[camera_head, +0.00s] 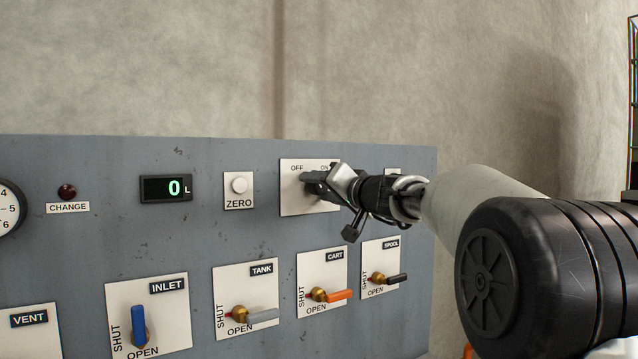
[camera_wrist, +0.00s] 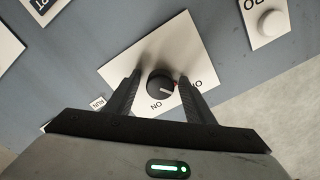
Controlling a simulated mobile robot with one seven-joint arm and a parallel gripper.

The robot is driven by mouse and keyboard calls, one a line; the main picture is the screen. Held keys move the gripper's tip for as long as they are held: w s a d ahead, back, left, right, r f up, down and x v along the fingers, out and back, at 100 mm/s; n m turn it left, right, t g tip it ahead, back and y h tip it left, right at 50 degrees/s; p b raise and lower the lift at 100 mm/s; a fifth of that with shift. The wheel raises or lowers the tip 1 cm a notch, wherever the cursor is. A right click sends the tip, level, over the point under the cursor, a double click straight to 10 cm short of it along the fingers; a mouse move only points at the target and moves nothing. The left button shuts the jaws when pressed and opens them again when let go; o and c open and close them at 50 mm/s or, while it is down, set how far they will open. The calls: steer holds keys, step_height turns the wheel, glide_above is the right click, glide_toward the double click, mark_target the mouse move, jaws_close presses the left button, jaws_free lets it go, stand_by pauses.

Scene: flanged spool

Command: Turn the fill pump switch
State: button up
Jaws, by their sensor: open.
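The OFF/ON switch is a black round knob (camera_wrist: 160,85) on a white plate (camera_head: 292,201) at the upper right of the panel. No "fill pump" label is readable. My gripper (camera_wrist: 159,88) is open, with one finger on each side of the knob; I cannot tell whether they touch it. A short white mark shows on the knob; which label it points at is unclear. In the head view my gripper (camera_head: 318,184) covers the knob and part of the ON label.
The grey panel (camera_head: 108,235) holds a ZERO button (camera_head: 239,186), a display (camera_head: 166,188) reading 0 L, and a dark CHANGE lamp (camera_head: 67,192). Below are valve handles: blue INLET (camera_head: 138,325), grey TANK (camera_head: 262,316), orange CART (camera_head: 339,295), black SPOOL (camera_head: 397,278). A RUN label (camera_wrist: 97,103) is beside the plate.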

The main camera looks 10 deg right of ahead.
steer(key=c, duration=1.1)
steer(key=shift+o, duration=0.2)
steer(key=m+b, duration=0.1)
steer(key=m, duration=0.2)
steer(key=shift+f, duration=0.1)
steer(key=m+b, duration=0.1)
steer(key=m, duration=0.2)
steer(key=shift+m, duration=0.3)
steer(key=m, duration=0.4)
steer(key=shift+m, duration=1.5)
steer(key=shift+p, duration=0.3)
